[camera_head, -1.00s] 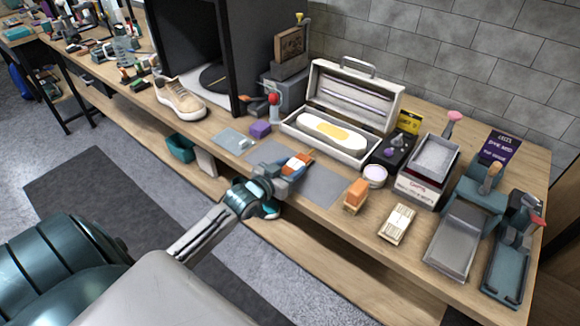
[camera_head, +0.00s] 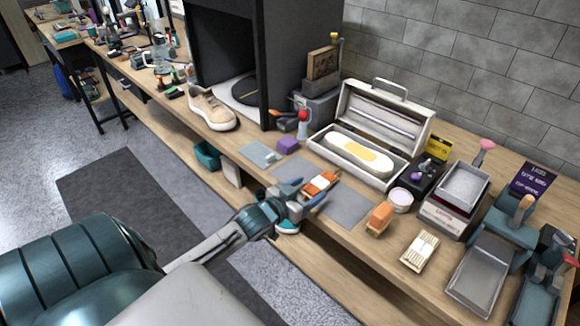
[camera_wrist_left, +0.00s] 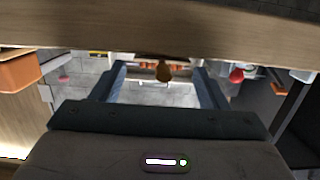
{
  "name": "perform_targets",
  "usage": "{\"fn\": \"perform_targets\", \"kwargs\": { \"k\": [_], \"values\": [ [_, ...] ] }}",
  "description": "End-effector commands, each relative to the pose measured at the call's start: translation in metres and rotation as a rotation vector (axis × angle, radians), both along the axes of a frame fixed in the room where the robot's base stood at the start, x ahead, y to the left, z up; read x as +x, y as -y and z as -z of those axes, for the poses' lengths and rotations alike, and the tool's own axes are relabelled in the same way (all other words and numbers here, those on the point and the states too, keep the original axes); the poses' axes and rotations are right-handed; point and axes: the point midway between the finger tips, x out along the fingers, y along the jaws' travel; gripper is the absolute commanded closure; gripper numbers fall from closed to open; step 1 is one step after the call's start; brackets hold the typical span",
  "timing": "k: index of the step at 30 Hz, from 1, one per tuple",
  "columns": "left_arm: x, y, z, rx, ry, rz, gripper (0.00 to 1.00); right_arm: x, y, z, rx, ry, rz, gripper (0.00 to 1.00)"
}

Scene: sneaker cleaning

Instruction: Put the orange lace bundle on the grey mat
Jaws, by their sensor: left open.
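The orange lace bundle (camera_head: 321,183), with a pale band, appears to lie on the grey mat (camera_head: 345,208) at the middle of the bench. My left gripper (camera_head: 309,191) is open at the near-left end of the bundle, with its blue-grey fingers apart. I cannot tell whether a finger still touches the bundle. In the left wrist view the two dark fingers (camera_wrist_left: 163,90) stand apart, and the bundle is not clearly made out between them. My right gripper is not in view.
An orange block (camera_head: 380,218) and a pale brush (camera_head: 420,250) lie right of the mat. An open white case (camera_head: 415,140) stands behind it. A purple block (camera_head: 288,145) and a blue-grey card (camera_head: 259,155) lie to the left. A sneaker (camera_head: 212,110) is farther left.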

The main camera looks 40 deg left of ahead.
Motion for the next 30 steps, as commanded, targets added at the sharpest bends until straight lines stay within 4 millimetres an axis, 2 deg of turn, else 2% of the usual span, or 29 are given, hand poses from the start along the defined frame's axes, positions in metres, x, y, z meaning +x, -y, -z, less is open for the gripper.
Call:
{"fn": "perform_targets", "kwargs": {
  "k": [4,15,21,30],
  "values": [
    [-0.026,-0.002,-0.005,0.005,-0.004,0.003,0.32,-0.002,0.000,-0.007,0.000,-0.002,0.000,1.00],
    [-0.066,-0.006,-0.009,0.006,-0.004,0.001,0.32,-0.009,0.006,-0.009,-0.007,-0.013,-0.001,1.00],
    [-0.079,-0.007,-0.011,0.003,-0.002,-0.001,0.32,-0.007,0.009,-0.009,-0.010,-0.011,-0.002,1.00],
    [-0.084,-0.006,-0.013,0.000,0.001,0.001,0.32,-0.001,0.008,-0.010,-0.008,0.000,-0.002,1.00]
  ]
}}
